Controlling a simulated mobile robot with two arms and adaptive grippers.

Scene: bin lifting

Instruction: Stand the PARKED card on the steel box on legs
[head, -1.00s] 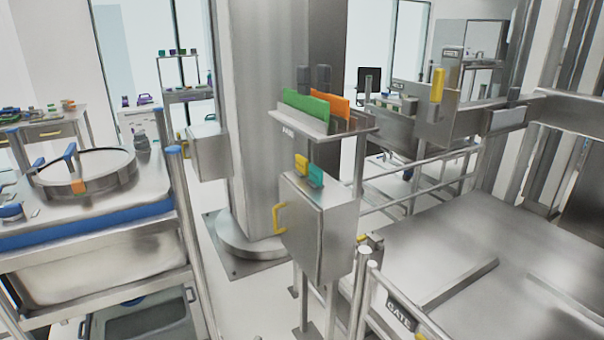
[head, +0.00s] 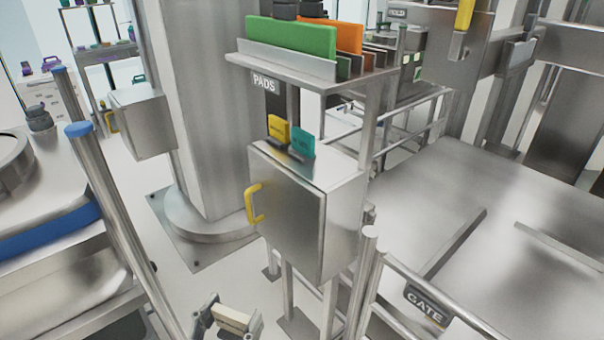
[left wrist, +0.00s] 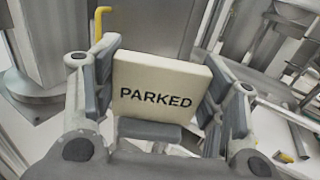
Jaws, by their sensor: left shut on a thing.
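The steel box on legs (head: 305,210) stands in the middle of the head view, with a yellow handle on its front. A yellow card (head: 279,130) and a teal card (head: 302,142) stand on its top. My left gripper (head: 228,322) is at the bottom of the head view, below and in front of the box. It is shut on the cream PARKED card (left wrist: 160,90), whose lettering faces the left wrist camera between the two fingers. The card also shows edge-on in the head view (head: 234,319). My right gripper is out of view.
A shelf marked PADS (head: 300,70) with green and orange pads overhangs behind the box top. A railing with a GATE sign (head: 426,306) stands at the right front. A blue-capped post (head: 105,200) rises at left. The front part of the box top is bare.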

